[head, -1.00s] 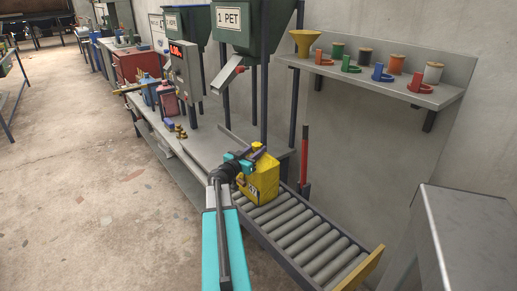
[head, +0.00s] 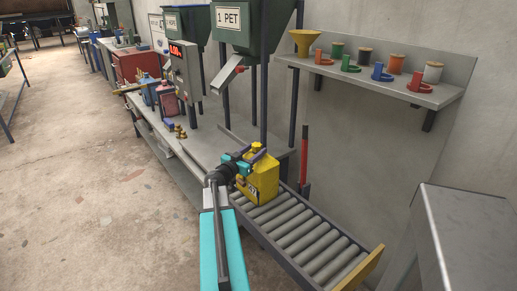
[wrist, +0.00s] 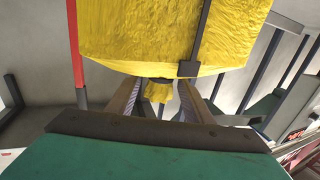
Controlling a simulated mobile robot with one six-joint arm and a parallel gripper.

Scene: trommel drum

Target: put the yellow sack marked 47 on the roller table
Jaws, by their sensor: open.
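The yellow sack (head: 262,182) stands upright on the far end of the roller table (head: 300,232), with a dark mark on its near face that is too small to read surely. My gripper (head: 251,160) is at the sack's top, on its left side. In the wrist view the sack (wrist: 165,35) fills the top of the picture. My gripper's fingers (wrist: 160,100) are open there, with the sack's narrow neck (wrist: 158,92) between them and a gap on either side. A dark strap runs over the sack.
A grey bench (head: 205,148) with hoppers above it adjoins the rollers' far end. A red-handled tool (head: 304,155) stands behind the rollers. A wall shelf (head: 375,82) holds a funnel and spools. The near rollers are bare up to a yellow end board (head: 362,269).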

